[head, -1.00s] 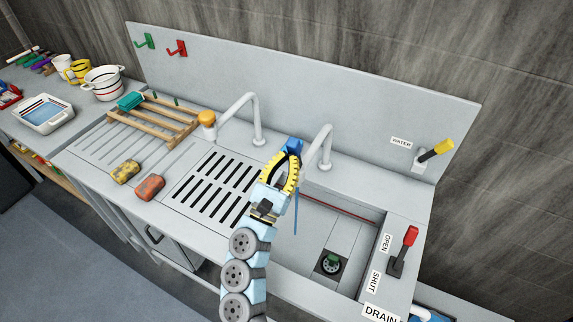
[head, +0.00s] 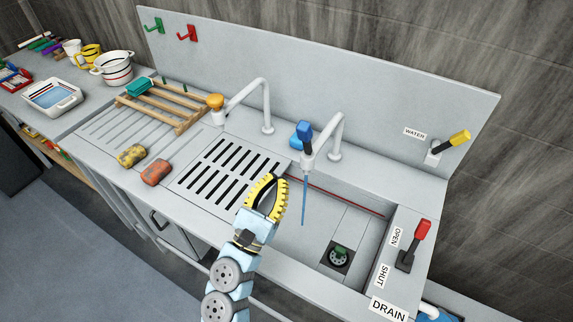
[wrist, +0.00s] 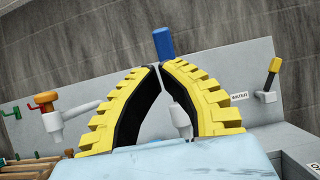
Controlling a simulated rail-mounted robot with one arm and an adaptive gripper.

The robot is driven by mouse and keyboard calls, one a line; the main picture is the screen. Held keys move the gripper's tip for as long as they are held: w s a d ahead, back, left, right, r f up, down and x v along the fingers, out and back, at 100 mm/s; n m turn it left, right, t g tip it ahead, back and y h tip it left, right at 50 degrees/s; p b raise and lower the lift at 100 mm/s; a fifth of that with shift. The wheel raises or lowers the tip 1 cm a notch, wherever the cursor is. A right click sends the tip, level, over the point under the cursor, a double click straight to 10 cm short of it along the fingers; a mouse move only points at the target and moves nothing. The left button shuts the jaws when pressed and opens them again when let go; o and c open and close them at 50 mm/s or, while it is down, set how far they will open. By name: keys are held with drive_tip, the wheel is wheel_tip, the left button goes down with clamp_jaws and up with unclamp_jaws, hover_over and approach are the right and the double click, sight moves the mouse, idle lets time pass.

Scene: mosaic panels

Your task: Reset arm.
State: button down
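My gripper (head: 268,190), with yellow ridged fingers and black inner pads, is over the sink's front part, between the slotted drainboard and the basin. In the wrist view its fingertips (wrist: 160,66) come together with nothing seen between them; it looks shut and empty. The faucet's blue handle (head: 302,134) is beyond my gripper and apart from it in the head view. In the wrist view the blue handle (wrist: 163,43) shows above the fingertips. A thin blue stream (head: 305,203) hangs from that faucet's spout into the basin.
A second faucet has an orange handle (head: 215,102). The yellow water lever (head: 459,137) and red drain lever (head: 422,232) are at the right. A wooden rack (head: 182,118) and two sponges (head: 156,172) lie left.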

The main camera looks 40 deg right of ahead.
drive_tip(key=shift+r+v, duration=0.15)
drive_tip(key=shift+v, duration=0.85)
drive_tip(key=shift+r+v, duration=0.15)
drive_tip(key=shift+v, duration=0.85)
drive_tip(key=shift+a, duration=0.15)
